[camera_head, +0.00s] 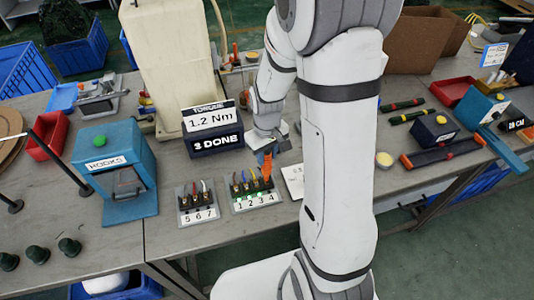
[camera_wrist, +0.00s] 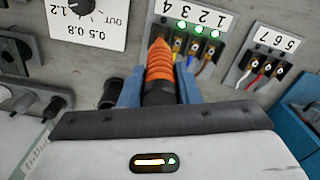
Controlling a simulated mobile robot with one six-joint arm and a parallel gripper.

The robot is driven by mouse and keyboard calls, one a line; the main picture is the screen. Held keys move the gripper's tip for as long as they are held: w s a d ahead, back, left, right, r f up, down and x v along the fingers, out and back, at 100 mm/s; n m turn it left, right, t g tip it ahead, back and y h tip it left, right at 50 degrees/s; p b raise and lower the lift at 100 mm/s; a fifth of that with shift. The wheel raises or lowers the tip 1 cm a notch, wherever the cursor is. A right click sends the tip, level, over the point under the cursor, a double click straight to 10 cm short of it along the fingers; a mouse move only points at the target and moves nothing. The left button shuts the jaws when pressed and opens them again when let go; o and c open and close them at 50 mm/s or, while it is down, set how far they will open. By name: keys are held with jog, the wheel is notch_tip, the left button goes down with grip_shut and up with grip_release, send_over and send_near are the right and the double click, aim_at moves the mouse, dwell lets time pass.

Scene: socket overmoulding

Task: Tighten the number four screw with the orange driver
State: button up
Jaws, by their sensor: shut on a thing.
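The orange driver (camera_head: 266,166) points down at the right end of the terminal block (camera_head: 245,207) marked 1 2 3 4, over the number four place. My gripper (camera_head: 266,148) is shut on the driver. In the wrist view the orange part (camera_wrist: 160,68) rises between the two blue fingers of my gripper (camera_wrist: 158,90). The block (camera_wrist: 228,22) lies beyond it, with green lights beside 1, 2 and 3. The number four screw is hidden by the driver, and I cannot tell whether the tip touches it. The torque display (camera_head: 214,144) reads 1.2 Nm and 3 DONE.
A second block (camera_head: 197,215) marked 5 6 7 sits left of the first. A white dial plate (camera_wrist: 88,18) lies beside the driver. Red and green tools (camera_head: 405,110) lie on the right side of the table.

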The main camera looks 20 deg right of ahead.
jog(key=shift+f+b, duration=0.6)
jog(key=shift+b, duration=0.35)
dwell(2.9)
jog(key=shift+r, duration=0.15)
jog(key=shift+r+p, duration=1.85)
jog(key=shift+r, duration=0.6)
jog(key=shift+w, duration=0.15)
